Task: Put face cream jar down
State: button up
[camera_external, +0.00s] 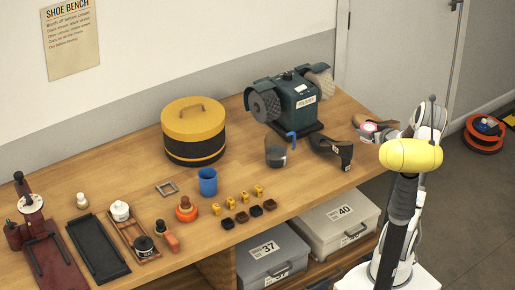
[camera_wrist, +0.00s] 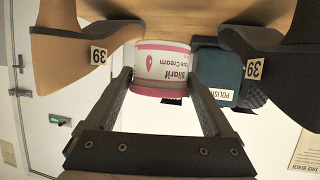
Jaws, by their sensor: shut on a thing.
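The face cream jar (camera_wrist: 160,65) is white with pink bands and a pink-printed label. In the wrist view, which is upside down, it sits between the two fingers of my gripper (camera_wrist: 159,82), which is shut on it. In the external view the jar (camera_external: 369,127) shows small at the table's right end, partly hidden by my arm. Its base is close to the wooden table (camera_wrist: 170,12); I cannot tell whether it touches.
Smaller items crowd the table's left part.

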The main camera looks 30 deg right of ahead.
jog(key=w, duration=0.1)
jog(key=w+a+f, duration=0.2)
jog(key=shift+w+f+b, duration=0.25)
jog(key=shift+w+b, duration=0.05)
jog(key=shift+f+b, duration=0.35)
jog(key=shift+f, duration=1.5)
jog(key=shift+f, duration=0.25)
jog(key=o, duration=1.2)
jog(key=shift+o, duration=0.2)
